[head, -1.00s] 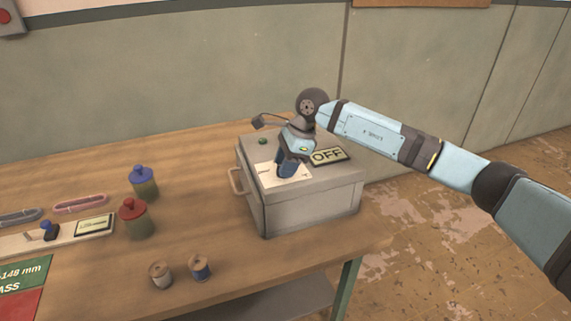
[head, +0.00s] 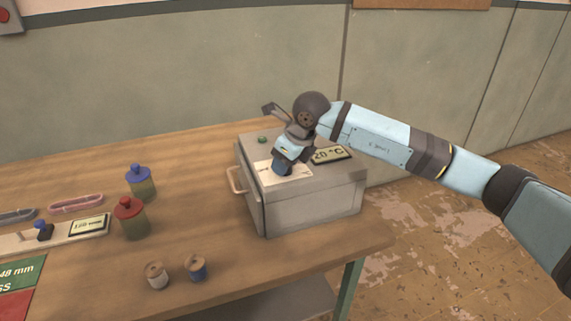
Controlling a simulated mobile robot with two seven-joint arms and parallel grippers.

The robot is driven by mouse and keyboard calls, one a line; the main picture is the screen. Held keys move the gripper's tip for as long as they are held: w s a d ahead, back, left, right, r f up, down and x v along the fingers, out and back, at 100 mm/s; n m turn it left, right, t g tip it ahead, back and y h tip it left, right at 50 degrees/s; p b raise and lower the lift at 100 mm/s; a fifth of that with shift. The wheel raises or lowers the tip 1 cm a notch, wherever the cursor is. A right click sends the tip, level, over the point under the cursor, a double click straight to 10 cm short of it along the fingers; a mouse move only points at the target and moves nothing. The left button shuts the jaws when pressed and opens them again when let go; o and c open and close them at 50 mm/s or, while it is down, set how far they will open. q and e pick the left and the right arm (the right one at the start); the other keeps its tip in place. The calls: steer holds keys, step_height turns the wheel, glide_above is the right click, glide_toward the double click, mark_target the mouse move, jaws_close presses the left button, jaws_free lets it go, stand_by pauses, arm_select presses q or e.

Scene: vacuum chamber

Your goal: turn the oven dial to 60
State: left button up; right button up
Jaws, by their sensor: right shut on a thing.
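The oven (head: 310,207) is a grey box with a handle on its left side, standing at the right end of the wooden table. On its top are a pale dial plate (head: 264,172) and a small display (head: 332,155) that reads about 20 °C, partly covered by my gripper. My right gripper (head: 283,168) points down over the dial plate and is shut on the dial, which is mostly hidden under the fingers. A green lamp (head: 263,140) shows on the oven's top. My left gripper is not in view.
A blue-lidded jar (head: 140,183) and a red-lidded jar (head: 131,218) stand left of the oven. Two spools (head: 196,268) are near the table's front edge. A pink tray (head: 76,203) and a gauge board (head: 62,235) lie at the left.

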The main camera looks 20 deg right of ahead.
steer(key=shift+m, duration=0.6)
steer(key=shift+t, duration=0.3)
steer(key=o, duration=0.9)
steer(key=v, duration=1.3)
steer(key=shift+r, duration=0.5)
steer(key=shift+a+f, duration=0.1)
steer(key=shift+a, duration=0.1)
